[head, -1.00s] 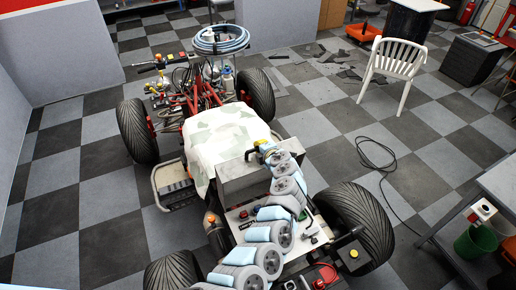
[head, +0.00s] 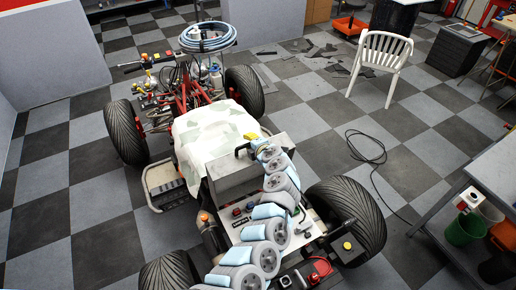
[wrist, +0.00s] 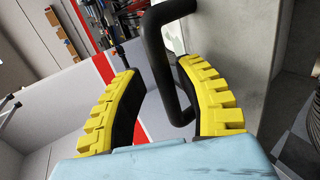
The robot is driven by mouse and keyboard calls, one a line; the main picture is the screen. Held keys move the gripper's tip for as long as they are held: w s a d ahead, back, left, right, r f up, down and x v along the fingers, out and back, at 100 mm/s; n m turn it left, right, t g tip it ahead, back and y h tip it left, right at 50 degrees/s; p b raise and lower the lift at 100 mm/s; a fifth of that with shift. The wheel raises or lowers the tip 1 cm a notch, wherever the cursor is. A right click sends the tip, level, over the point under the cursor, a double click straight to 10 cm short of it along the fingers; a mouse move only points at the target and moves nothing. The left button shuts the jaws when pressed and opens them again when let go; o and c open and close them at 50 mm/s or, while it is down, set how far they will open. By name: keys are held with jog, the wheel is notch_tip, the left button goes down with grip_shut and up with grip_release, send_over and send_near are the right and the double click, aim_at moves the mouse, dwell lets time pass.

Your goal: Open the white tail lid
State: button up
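In the head view my gripper (head: 254,140) is at the cover's top edge, partly hidden by my arm.
The quad's large rear tyre (head: 347,215) is right of my arm. A panel with red and black knobs (head: 240,211) lies beside the arm. A white chair (head: 385,60) and a grey workbench (head: 490,180) stand to the right. Checkered floor between them is mostly clear.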

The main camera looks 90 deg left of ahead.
jog(key=v, duration=1.1)
dwell(0.3)
jog(key=shift+s+r, duration=0.1)
jog(key=shift+r, duration=0.05)
dwell(0.4)
